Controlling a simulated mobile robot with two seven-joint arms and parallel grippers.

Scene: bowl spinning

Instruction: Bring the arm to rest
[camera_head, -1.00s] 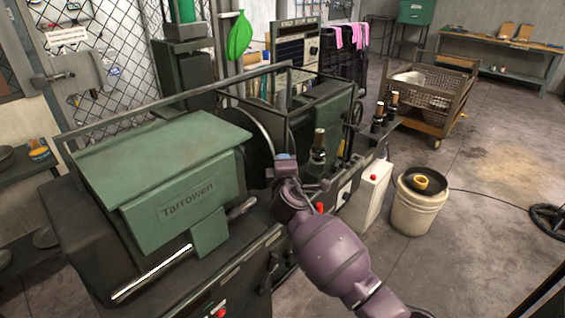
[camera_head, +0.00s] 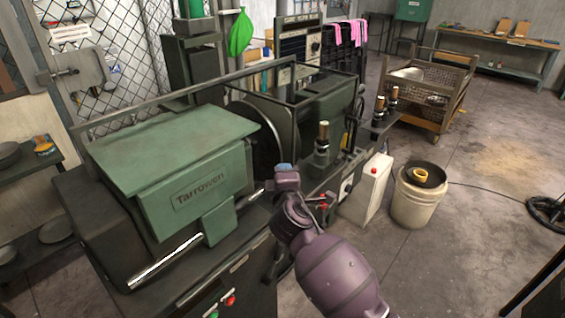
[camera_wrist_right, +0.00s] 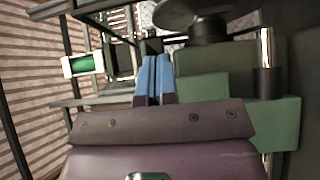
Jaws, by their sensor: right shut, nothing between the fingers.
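My right arm, purple, comes in from the bottom of the head view, and its gripper (camera_head: 286,170) is in front of the green lathe (camera_head: 197,185) marked Tarrowen. In the right wrist view the two blue fingers of my right gripper (camera_wrist_right: 155,75) lie side by side, shut, with nothing between them. The lathe's round dark plate (camera_head: 256,135) is behind the gripper in the head view. A dark disc on a spindle (camera_wrist_right: 192,12) shows above the fingers in the wrist view. My left gripper is not in view.
A dark metal frame surrounds the lathe bed. A dark post with a wooden top (camera_head: 322,145) stands just right of my gripper. A white box with a red button (camera_head: 368,190) and a pale bucket (camera_head: 417,205) stand right of the lathe. The floor farther right is mostly clear.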

